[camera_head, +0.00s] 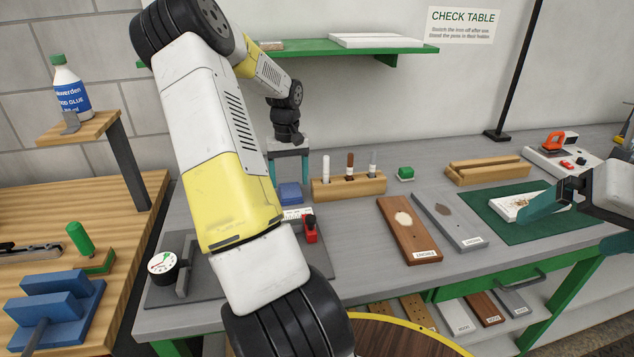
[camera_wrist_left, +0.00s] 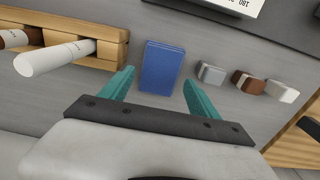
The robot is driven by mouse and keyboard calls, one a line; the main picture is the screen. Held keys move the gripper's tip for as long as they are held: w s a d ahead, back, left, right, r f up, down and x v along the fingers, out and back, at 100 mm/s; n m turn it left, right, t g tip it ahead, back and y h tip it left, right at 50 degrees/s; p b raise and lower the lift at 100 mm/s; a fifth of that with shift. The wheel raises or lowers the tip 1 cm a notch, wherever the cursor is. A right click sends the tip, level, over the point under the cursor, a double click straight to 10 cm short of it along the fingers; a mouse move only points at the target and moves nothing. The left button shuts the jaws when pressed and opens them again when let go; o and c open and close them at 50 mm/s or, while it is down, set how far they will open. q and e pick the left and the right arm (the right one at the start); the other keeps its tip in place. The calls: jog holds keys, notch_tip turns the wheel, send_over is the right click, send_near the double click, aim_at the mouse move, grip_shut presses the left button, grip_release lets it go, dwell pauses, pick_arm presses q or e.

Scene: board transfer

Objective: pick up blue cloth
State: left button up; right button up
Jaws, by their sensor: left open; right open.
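The blue cloth (camera_head: 290,193) is a small folded rectangle lying flat on the grey table, left of the wooden pen holder (camera_head: 347,188). In the left wrist view the cloth (camera_wrist_left: 162,67) lies ahead of and between the spread teal fingers. My left gripper (camera_head: 289,176) is open and empty, pointing down over the cloth; it also shows in the left wrist view (camera_wrist_left: 159,84). I cannot tell whether its fingers touch the cloth. My right gripper (camera_head: 560,229) is open at the far right, near a white board (camera_head: 520,206) on the green mat, away from the cloth.
The holder (camera_wrist_left: 80,58) with upright pens stands close beside the cloth. Several small blocks (camera_wrist_left: 248,82) lie on its other side. A green shelf (camera_head: 340,50) hangs behind. Brown (camera_head: 409,232) and grey boards lie mid-table.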

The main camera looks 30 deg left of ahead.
aim_at(290, 190)
pick_arm(q)
notch_tip(290, 190, down, 3)
jog(key=shift+s+f, duration=0.1)
jog(key=shift+d, duration=0.1)
jog(key=shift+c, duration=0.4)
jog(key=c, duration=1)
jog(key=shift+c, duration=0.2)
jog(key=shift+s+a+r, duration=0.1)
jog(key=shift+a+r, duration=0.1)
jog(key=shift+r, duration=0.25)
notch_tip(290, 190, up, 7)
jog(key=shift+f, duration=0.2)
jog(key=s+a, duration=1.2)
jog(key=a, duration=0.3)
jog(key=shift+s+f, duration=0.25)
jog(key=shift+s, duration=0.1)
